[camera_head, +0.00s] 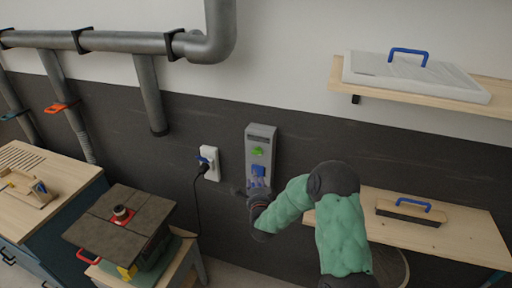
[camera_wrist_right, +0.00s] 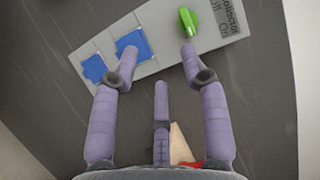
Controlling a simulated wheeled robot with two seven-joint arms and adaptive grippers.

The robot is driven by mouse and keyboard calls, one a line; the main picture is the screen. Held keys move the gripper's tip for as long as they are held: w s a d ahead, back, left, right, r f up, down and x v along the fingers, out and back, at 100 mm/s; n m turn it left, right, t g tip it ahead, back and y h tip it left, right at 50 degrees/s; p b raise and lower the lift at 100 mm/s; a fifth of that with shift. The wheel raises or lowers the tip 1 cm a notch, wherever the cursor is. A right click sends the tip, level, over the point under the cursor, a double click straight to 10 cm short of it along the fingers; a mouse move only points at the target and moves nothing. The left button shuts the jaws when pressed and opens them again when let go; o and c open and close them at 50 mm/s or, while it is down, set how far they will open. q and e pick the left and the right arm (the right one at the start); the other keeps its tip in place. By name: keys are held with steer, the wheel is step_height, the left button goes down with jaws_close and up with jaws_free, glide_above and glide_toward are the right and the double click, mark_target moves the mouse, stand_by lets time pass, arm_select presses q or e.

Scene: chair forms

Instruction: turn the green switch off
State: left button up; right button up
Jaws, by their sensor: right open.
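The green switch (camera_head: 257,151) is on the upper part of a grey wall box (camera_head: 262,133). In the right wrist view the green switch (camera_wrist_right: 188,20) sticks out of the box face (camera_wrist_right: 165,38), near dark lettering at the box's end. My right gripper (camera_head: 257,183) is in front of the lower part of the box, below the switch. In the right wrist view its purple fingers (camera_wrist_right: 158,62) are spread open and empty; one fingertip appears close to the switch, but contact cannot be told. My left gripper is not in view.
Blue squares (camera_wrist_right: 130,42) sit on the lower box. A white socket (camera_head: 210,160) with a black plug and cord is left of it. A wooden shelf (camera_head: 455,240) with a brush stands right. A machine table (camera_head: 125,222) is at lower left; grey pipes run above.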

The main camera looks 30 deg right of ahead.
mark_target(257, 152)
steer(key=shift+m+h, duration=0.4)
steer(key=shift+m, duration=0.1)
steer(key=w+d+r, duration=0.1)
steer(key=w+d, duration=0.1)
steer(key=w, duration=0.1)
steer(key=w+d+p, duration=0.1)
steer(key=w+d, duration=0.1)
steer(key=w, duration=0.1)
steer(key=w+d+r+p, duration=0.1)
steer(key=w+d, duration=0.1)
steer(key=w, duration=0.1)
steer(key=shift+w+d+r, duration=0.15)
steer(key=shift+w+r, duration=0.05)
steer(key=shift+r, duration=0.15)
steer(key=shift+c, duration=0.3)
jaws_close()
